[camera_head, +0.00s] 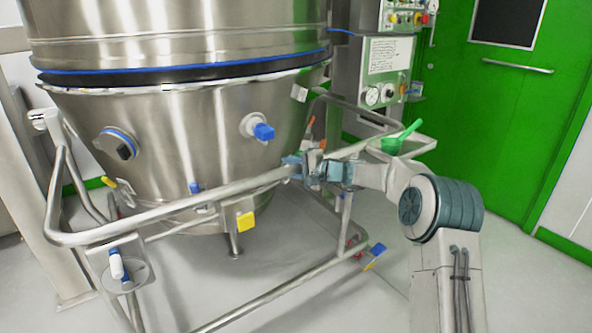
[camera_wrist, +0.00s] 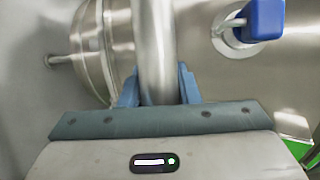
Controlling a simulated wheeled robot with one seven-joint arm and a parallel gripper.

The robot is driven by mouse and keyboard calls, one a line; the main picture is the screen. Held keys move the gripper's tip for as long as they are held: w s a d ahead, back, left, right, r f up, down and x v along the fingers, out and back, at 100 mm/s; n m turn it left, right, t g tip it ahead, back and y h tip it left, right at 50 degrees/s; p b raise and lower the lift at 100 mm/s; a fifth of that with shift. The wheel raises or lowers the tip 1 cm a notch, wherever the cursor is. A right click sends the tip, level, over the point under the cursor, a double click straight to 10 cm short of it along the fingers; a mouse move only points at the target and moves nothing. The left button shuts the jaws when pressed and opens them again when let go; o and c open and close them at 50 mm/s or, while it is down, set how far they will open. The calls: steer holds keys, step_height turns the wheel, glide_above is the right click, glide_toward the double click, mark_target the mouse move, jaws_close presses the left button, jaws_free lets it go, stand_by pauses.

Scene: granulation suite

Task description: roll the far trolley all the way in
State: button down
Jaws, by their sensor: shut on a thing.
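The trolley is a tubular steel frame whose front push bar (camera_head: 170,208) runs across the head view. It carries a steel conical bowl (camera_head: 195,140) with blue-capped ports on its wall. My gripper (camera_head: 298,168) is at the right part of the push bar, its blue-grey fingers on either side of the tube. In the wrist view, the bar (camera_wrist: 154,60) passes between the fingers (camera_wrist: 157,88), and they are shut on it. The bowl's rim sits just under the upper steel vessel (camera_head: 180,30) with its blue seal. The trolley's far wheels are hidden.
A green door (camera_head: 500,110) is at the back right. A steel column (camera_head: 35,190) stands at left. Pale floor (camera_head: 500,270) is clear at right.

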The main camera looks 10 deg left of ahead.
steer(key=shift+a+r, duration=0.25)
steer(key=shift+r, duration=0.3)
steer(key=c, duration=1.1)
jaws_free()
steer(key=shift+d+f, duration=0.15)
steer(key=shift+d, duration=0.35)
steer(key=p+v, duration=0.2)
steer(key=v, duration=1.1)
steer(key=shift+p, duration=0.35)
steer(key=shift+s, duration=0.1)
